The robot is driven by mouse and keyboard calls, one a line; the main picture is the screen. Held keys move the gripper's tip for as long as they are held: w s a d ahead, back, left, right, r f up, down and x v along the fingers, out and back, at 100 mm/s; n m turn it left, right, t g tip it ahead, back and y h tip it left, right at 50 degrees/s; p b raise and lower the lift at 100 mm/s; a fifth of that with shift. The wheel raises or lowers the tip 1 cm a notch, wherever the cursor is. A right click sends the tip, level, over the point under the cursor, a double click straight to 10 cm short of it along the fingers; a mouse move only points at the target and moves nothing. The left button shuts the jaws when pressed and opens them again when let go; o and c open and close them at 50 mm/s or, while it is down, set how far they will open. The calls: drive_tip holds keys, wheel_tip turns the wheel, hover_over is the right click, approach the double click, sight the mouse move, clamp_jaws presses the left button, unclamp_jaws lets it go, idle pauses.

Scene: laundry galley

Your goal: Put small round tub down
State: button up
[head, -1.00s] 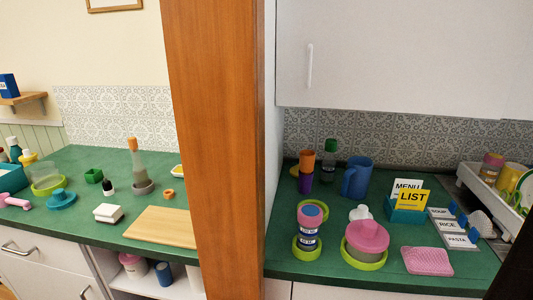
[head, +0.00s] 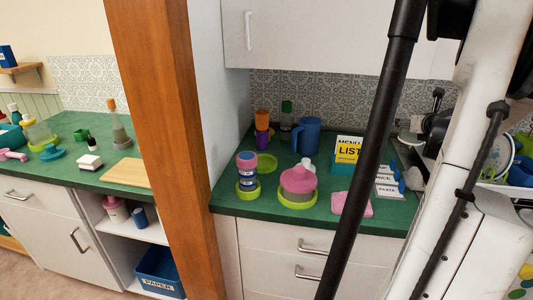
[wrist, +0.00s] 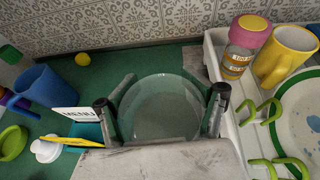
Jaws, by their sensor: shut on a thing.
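The small round tub (wrist: 162,108) is clear, pale greenish and round, seen from above in the wrist view. My gripper (wrist: 163,92) is shut on it, with one dark-tipped finger at its left side and one at its right. The tub is over the green counter near the back wall, between the card holder and the white dish rack. Whether its base touches the counter cannot be told.
The MENU and LIST card holder (head: 346,150) stands left of my gripper. The white dish rack (wrist: 222,75) is close on the right, holding a pink-lidded jar (wrist: 243,47), yellow mug (wrist: 285,55) and plate (wrist: 300,115). A blue jug (wrist: 45,87) stands farther left.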

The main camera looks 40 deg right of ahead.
drive_tip(key=w+f+n+t+y, duration=0.2)
drive_tip(key=w+n+y, duration=0.3)
drive_tip(key=w, duration=1)
drive_tip(key=shift+d+f+t, duration=0.2)
drive_tip(key=shift+t, duration=0.4)
drive_tip(key=w+a+n+y, duration=0.1)
drive_tip(key=w+y, duration=0.1)
drive_tip(key=w, duration=0.2)
drive_tip(key=w+a+f+n+y, duration=0.1)
drive_tip(key=w+n, duration=0.1)
drive_tip(key=w, duration=0.1)
drive_tip(key=w+a+f+n+y, duration=0.1)
drive_tip(key=w+n+y, duration=0.1)
drive_tip(key=w, duration=0.2)
drive_tip(key=shift+w+a+t+y+b, duration=0.2)
drive_tip(key=shift+w+t+y+b, duration=0.1)
drive_tip(key=shift+t+b, duration=0.1)
drive_tip(key=shift+c, duration=0.2)
drive_tip(key=shift+w+a+f+b, duration=0.15)
drive_tip(key=shift+f+b, duration=0.1)
drive_tip(key=shift+f, duration=2.25)
drive_tip(key=shift+w+a+f+b, duration=0.1)
drive_tip(key=shift+f+b, duration=0.1)
drive_tip(key=shift+f, duration=2.25)
drive_tip(key=shift+f, duration=0.2)
drive_tip(key=o, duration=2)
drive_tip(key=shift+r, duration=0.1)
